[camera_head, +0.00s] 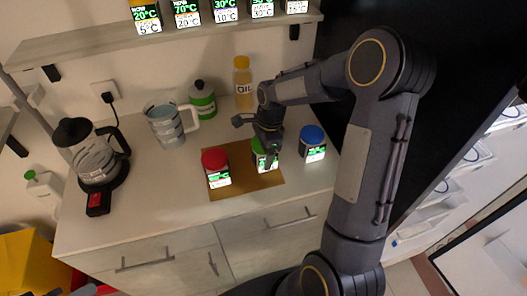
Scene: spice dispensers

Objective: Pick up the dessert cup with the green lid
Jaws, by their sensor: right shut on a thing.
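The dessert cup with the green lid (262,163) stands in the middle of a row of three, over the brown mat (230,192). My right gripper (267,150) comes down from above and is shut on this cup, hiding part of its lid. I cannot tell whether the cup touches the mat. A cup with a red lid (216,166) stands to its left on the mat. A cup with a blue lid (313,143) stands to its right, off the mat. My left gripper is not clearly in view.
An oil bottle (243,82), a green container (203,101) and a striped pitcher (166,126) stand behind on the counter. A kettle (94,160) is at the left. A shelf (100,39) with several labelled dispensers runs above. The counter front (150,212) is clear.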

